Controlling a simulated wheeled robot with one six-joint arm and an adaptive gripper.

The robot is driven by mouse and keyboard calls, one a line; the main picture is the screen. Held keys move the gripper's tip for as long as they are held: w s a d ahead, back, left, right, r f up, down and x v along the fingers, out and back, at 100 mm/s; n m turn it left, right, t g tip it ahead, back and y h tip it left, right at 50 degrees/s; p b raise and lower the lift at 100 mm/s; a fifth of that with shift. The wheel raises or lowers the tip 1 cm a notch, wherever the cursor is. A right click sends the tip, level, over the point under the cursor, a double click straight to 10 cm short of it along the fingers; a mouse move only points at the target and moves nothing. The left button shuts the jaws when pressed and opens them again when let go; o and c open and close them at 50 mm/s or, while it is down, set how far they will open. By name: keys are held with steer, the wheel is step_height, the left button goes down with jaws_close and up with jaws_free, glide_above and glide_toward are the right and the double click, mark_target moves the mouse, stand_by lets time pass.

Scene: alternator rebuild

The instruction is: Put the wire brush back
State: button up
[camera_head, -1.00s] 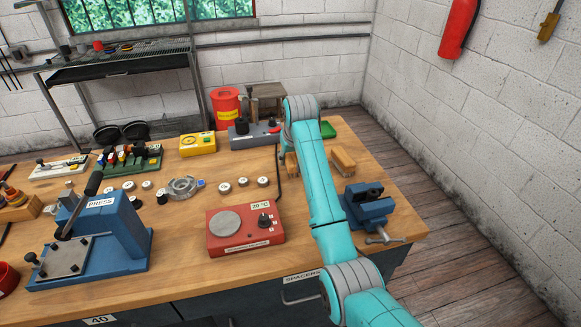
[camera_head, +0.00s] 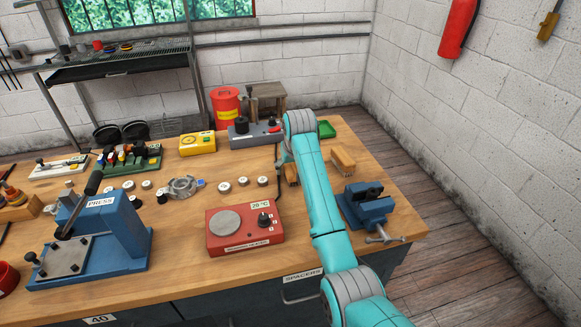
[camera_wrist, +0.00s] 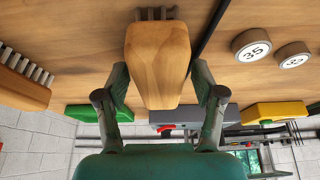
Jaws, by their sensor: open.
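Two wooden-backed brushes lie on the right of the bench; I cannot tell from their look which is the wire brush. One brush (camera_wrist: 158,58) is between the spread fingers of my gripper (camera_wrist: 160,82) in the wrist view, its bristles at the top edge. The fingers stand on both sides of its wooden body, apart from it or barely touching. In the head view this brush (camera_head: 291,173) is mostly hidden by my arm. The other brush (camera_head: 343,160) lies to its right, and its bristles show in the wrist view (camera_wrist: 24,78).
A blue vise (camera_head: 368,205) stands in front on the right. A red hot plate (camera_head: 244,228) and spacers (camera_head: 243,182) lie to the left. A grey device (camera_head: 254,133) and a green tray (camera_head: 326,130) are behind. A dark cable lies beside the brush.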

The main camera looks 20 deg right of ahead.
steer(key=v, duration=1.1)
steer(key=shift+r, duration=0.15)
steer(key=shift+s+r, duration=0.2)
steer(key=shift+r, duration=0.3)
